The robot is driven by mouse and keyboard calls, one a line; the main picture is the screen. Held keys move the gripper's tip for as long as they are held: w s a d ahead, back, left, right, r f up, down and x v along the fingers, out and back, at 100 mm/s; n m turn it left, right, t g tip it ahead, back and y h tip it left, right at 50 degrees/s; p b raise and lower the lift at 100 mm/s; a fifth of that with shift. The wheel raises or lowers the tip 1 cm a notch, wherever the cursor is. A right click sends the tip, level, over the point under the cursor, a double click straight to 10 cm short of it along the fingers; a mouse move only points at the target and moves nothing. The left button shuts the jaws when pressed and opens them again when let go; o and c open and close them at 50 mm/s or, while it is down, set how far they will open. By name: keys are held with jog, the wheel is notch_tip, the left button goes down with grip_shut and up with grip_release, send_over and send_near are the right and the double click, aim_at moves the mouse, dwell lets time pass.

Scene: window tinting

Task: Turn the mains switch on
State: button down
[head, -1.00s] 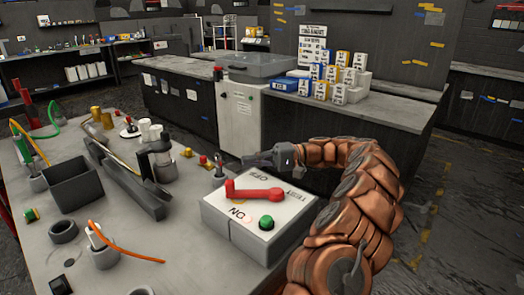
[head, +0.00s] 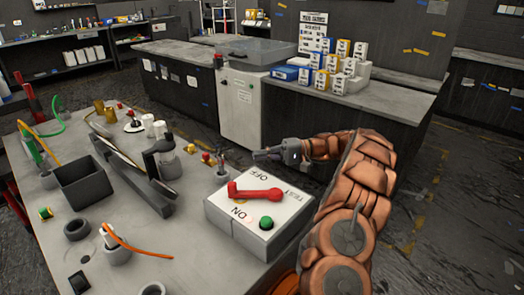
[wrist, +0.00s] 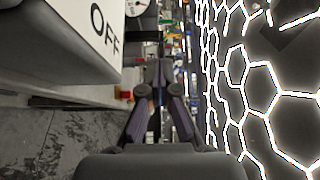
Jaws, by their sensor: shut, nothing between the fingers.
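The mains switch is a pale box (head: 228,222) on the front right of the grey bench, with OFF, ON and TEST marked on its top. Its red lever (head: 256,194) lies crosswise between OFF at the back and ON at the front. A round green button (head: 266,222) sits near the front right. My gripper (head: 257,155) is shut and empty, just behind the box on the OFF side, apart from the lever. In the wrist view, my gripper (wrist: 158,72) points along the box, whose OFF marking (wrist: 106,28) shows at upper left. The lever is out of that view.
A dark open bin (head: 84,187), a long grey trough (head: 135,180) and several small fittings stand on the bench left of the box. Behind is a counter (head: 400,92) with stacked cartons (head: 342,68). Dark floor lies open at the right.

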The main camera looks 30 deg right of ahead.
jog(key=shift+d, duration=0.15)
dwell(0.5)
